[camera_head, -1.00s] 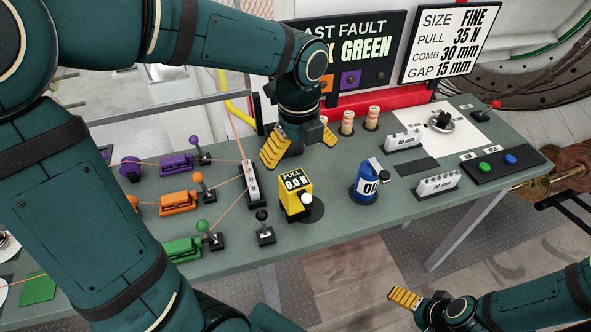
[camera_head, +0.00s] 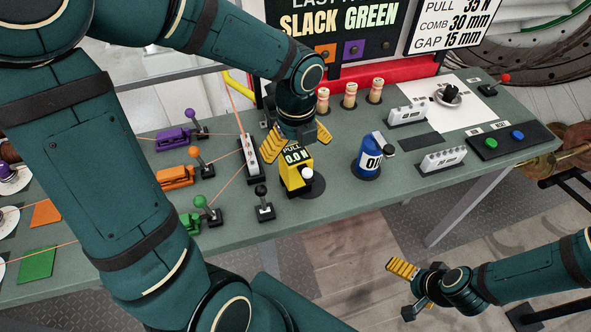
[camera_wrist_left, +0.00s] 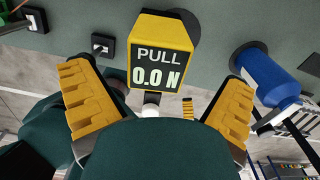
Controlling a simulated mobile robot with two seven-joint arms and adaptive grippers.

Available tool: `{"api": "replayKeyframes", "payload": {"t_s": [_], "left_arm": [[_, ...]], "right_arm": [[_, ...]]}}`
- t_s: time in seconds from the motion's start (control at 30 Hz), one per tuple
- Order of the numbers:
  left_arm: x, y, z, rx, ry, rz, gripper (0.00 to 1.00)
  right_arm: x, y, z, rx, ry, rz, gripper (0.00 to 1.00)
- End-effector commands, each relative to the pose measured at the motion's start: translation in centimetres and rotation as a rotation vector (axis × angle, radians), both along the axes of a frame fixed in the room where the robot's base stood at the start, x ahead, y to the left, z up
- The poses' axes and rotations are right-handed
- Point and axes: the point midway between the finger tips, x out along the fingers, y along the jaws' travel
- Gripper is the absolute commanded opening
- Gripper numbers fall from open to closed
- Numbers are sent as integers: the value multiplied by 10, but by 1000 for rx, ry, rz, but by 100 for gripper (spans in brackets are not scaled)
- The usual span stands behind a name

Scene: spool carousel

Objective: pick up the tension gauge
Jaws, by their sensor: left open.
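The tension gauge is a yellow and black box with a white knob and a display reading "PULL 0.0 N". It stands on the bench (camera_head: 296,173), near a dark round patch. My left gripper (camera_head: 298,143) is open just above and behind the gauge, overlapping its top in the head view. In the left wrist view the gauge (camera_wrist_left: 161,50) shows centred beyond the two spread yellow fingers (camera_wrist_left: 160,105), with gaps on both sides. My right gripper (camera_head: 408,288) is apart from the bench, over the floor at lower right, its fingers spread and empty.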

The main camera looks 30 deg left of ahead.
Motion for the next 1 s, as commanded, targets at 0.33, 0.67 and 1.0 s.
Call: {"api": "replayKeyframes", "payload": {"t_s": [0.33, 0.67, 1.0], "left_arm": [[-4, -1, -42, 0, 2, 0, 100], [-4, -1, -42, 0, 1, 0, 65], [-4, -1, -41, 0, 0, 0, 22]], "right_arm": [[-1, 1, -12, -1, 4, 2, 100], [-1, 1, -11, -1, 4, 3, 100], [-1, 1, -11, -1, 3, 3, 100]]}}
